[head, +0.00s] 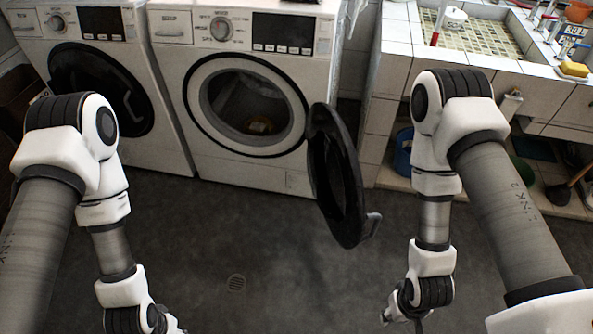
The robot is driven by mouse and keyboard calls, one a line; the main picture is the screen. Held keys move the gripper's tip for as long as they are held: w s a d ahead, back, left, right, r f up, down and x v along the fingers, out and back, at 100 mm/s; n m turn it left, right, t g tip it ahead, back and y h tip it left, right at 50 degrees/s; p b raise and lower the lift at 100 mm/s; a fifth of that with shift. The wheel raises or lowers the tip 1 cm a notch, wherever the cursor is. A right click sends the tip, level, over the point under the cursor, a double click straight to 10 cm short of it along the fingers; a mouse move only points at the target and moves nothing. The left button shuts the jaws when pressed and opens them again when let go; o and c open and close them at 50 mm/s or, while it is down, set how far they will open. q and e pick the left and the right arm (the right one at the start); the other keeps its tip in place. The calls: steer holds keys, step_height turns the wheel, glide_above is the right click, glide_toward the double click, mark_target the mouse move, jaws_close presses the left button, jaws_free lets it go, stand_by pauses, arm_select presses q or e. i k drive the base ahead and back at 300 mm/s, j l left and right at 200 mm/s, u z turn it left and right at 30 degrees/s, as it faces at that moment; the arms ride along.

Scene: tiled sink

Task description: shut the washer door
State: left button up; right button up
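The white washer (172,94) in the middle has its round black door (335,178) swung wide open to the right. The door is hinged at the right of the drum opening (245,104) and its handle (371,226) sticks out at the lower right. Something yellowish lies inside the dark drum. My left gripper (172,326) is at the bottom edge, mostly cut off, well below and left of the door. My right gripper (398,314) is low, below and right of the door handle and apart from it.
A second washer (150,150) with a dark closed door stands at the left. A tiled sink (470,35) with a yellow sponge (574,69) is at the right, with a blue bucket (404,152) under it.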

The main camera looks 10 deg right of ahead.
mark_target(336, 170)
steer(key=i+l+u, duration=0.25)
steer(key=l, duration=0.3)
steer(key=i+l+u, duration=0.2)
steer(key=l, duration=0.35)
steer(key=l+u, duration=0.25)
steer(key=l, duration=0.3)
steer(key=i+l+u, duration=0.2)
steer(key=l, duration=0.75)
steer(key=k+l+z, duration=0.25)
steer(key=k, duration=0.2)
